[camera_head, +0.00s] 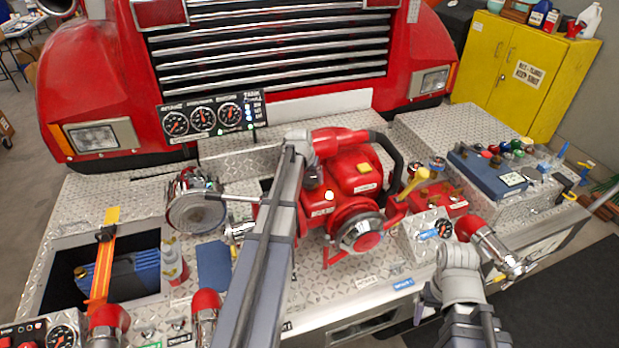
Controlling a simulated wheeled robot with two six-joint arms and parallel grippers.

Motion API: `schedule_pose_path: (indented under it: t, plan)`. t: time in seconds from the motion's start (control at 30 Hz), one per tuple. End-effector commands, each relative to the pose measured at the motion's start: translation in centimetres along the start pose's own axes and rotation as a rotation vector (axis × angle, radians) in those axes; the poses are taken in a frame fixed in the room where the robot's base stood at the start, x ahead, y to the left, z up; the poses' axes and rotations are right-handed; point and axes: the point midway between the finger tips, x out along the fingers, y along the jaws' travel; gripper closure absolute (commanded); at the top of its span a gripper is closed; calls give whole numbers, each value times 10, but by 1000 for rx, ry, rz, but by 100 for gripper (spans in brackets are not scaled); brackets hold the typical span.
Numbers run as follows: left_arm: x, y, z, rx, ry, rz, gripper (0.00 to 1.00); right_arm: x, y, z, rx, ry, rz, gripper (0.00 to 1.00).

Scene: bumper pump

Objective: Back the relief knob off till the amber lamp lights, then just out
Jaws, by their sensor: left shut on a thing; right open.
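My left arm reaches up the middle of the head view and bends at its wrist over the red pump (357,190). My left gripper (312,182) points down at the pump's upper left side and is shut on what seems to be the relief knob, which its jaws and my arm hide. A small round pale light or button (328,196) with a red surround sits just right of the jaws. I cannot make out a lit amber lamp. My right gripper (429,297) is open, low at the right in front of the small gauge box (425,238), apart from the pump.
A gauge panel (212,118) with several dials and small lights stands behind, below the grille. A round silver cap (358,233) faces forward on the pump. Red-capped fittings (206,302) line the front edge.

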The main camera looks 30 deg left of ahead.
Motion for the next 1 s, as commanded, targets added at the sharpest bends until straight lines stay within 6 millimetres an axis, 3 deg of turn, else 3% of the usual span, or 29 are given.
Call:
schedule_pose_path:
  t: [0.2,0.53,0.83,0.87,1.0]
  plan:
    - [0,0,0,0,0,0,72,0,0,0,0,0,0,17]
    - [0,-1,0,133,0,55,72,0,0,0,0,0,0,17]
    - [0,-1,0,146,0,61,72,0,0,0,0,0,0,17]
    - [0,-1,0,146,0,61,16,0,0,0,0,0,0,17]
    - [0,-1,0,146,0,60,0,0,0,0,0,0,0,17]
